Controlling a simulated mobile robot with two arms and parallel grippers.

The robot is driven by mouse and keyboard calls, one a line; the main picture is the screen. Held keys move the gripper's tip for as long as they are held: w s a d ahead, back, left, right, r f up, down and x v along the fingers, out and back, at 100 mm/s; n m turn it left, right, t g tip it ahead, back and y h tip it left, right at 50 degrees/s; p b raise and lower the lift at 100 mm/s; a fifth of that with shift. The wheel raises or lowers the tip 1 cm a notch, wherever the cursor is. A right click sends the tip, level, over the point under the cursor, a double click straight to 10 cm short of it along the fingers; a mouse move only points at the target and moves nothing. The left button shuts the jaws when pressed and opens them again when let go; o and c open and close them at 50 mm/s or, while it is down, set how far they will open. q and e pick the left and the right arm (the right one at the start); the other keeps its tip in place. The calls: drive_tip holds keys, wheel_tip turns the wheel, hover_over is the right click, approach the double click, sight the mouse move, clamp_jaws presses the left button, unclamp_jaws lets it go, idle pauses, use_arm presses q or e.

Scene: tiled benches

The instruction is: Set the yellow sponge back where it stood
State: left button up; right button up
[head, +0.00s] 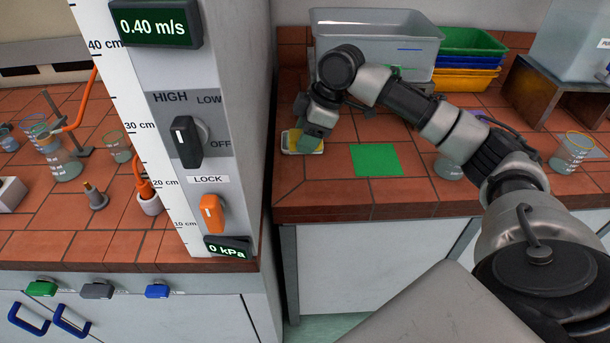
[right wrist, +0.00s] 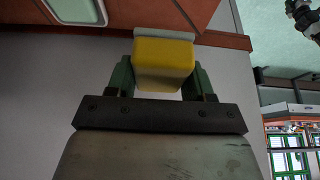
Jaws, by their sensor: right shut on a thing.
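The yellow sponge (right wrist: 163,66) is between the two green fingers of my right gripper (right wrist: 161,82) in the right wrist view. My right gripper (head: 312,131) is shut on it. In the head view the sponge (head: 319,148) shows only in small yellow parts beside the gripper, low at the left front of the right bench. A pale, whitish edge (head: 300,153) shows under it; I cannot tell whether it is a dish or part of the sponge. A flat green square (head: 376,160) lies on the tiles to the right. My left gripper is not in view.
A grey tub (head: 378,45) and stacked green and yellow trays (head: 468,58) stand behind. Beakers (head: 571,153) stand at the right. A tall panel (head: 205,110) with knobs closes off the left. Bare tiles (head: 330,197) lie along the front edge.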

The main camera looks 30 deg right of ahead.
hover_over(300, 178)
drive_tip(key=d, duration=0.1)
drive_tip(key=f, duration=0.4)
drive_tip(key=shift+s+d+f, duration=0.1)
drive_tip(key=shift+s+f, duration=0.1)
drive_tip(key=shift+s, duration=0.15)
drive_tip(key=shift+f, duration=0.3)
wheel_tip(300, 178, down, 3)
drive_tip(key=shift+f+p, duration=0.2)
drive_tip(key=shift+p, duration=0.7)
drive_tip(key=shift+f, duration=0.4)
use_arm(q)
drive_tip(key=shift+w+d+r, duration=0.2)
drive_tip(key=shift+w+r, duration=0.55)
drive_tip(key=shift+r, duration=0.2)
use_arm(e)
drive_tip(key=shift+f, duration=0.1)
drive_tip(key=shift+f, duration=0.1)
drive_tip(key=o, duration=0.8)
drive_tip(key=shift+o, duration=0.2)
drive_tip(key=shift+f, duration=0.1)
